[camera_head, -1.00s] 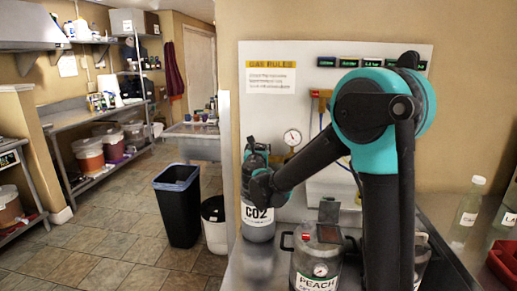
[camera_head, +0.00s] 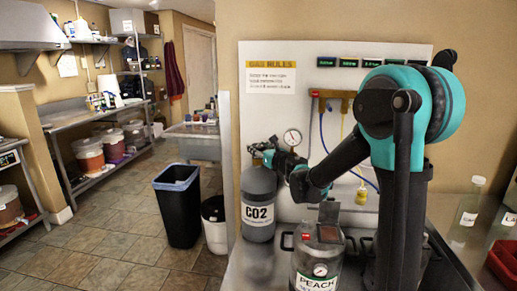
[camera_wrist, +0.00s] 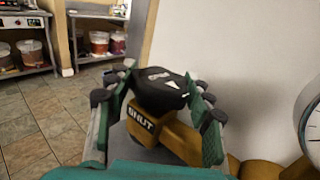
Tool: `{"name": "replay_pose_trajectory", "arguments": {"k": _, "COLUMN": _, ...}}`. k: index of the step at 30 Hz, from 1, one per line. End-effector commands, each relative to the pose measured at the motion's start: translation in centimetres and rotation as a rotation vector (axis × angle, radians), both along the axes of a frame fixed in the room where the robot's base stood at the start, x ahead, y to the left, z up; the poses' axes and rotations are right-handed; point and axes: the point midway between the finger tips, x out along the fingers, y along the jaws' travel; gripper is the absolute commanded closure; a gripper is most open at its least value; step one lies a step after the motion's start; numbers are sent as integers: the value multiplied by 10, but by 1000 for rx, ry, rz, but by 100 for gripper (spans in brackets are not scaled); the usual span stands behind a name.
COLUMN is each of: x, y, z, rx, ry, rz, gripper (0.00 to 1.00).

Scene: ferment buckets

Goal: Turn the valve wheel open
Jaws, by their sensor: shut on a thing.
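The black valve wheel (camera_wrist: 160,92) sits on a brass valve body (camera_wrist: 178,142) in the wrist view. A label reading SHUT (camera_wrist: 143,121) is on the brass just below the wheel. My gripper (camera_wrist: 158,100) has its green-padded fingers on either side of the wheel, shut on it. In the head view my gripper (camera_head: 270,155) is at the top of the grey CO2 cylinder (camera_head: 258,208). There the wheel is too small and too covered by the gripper to make out.
A round gauge (camera_head: 292,137) is right of the gripper, before a white panel (camera_head: 270,120). A steel PEACH keg (camera_head: 318,262) stands close in front. A brass manifold (camera_head: 335,95) with hoses hangs on the panel. A black bin (camera_head: 177,207) stands on the floor at left.

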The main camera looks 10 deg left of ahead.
Motion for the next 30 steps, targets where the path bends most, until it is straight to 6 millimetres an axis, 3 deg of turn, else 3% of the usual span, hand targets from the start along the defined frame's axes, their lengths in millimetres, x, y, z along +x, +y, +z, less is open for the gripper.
{"name": "replay_pose_trajectory", "arguments": {"k": 12, "x": 0, "y": 0, "z": 0, "rx": 0, "ry": 0, "rz": 7, "gripper": 77}}
{"name": "replay_pose_trajectory", "arguments": {"k": 13, "x": 0, "y": 0, "z": 0, "rx": 0, "ry": 0, "rz": 6, "gripper": 45}}
{"name": "replay_pose_trajectory", "arguments": {"k": 17, "x": 0, "y": 0, "z": 0, "rx": 0, "ry": 0, "rz": 6, "gripper": 29}}
{"name": "replay_pose_trajectory", "arguments": {"k": 30, "x": -6, "y": -5, "z": 0, "rx": 0, "ry": 0, "rz": 5, "gripper": 27}}
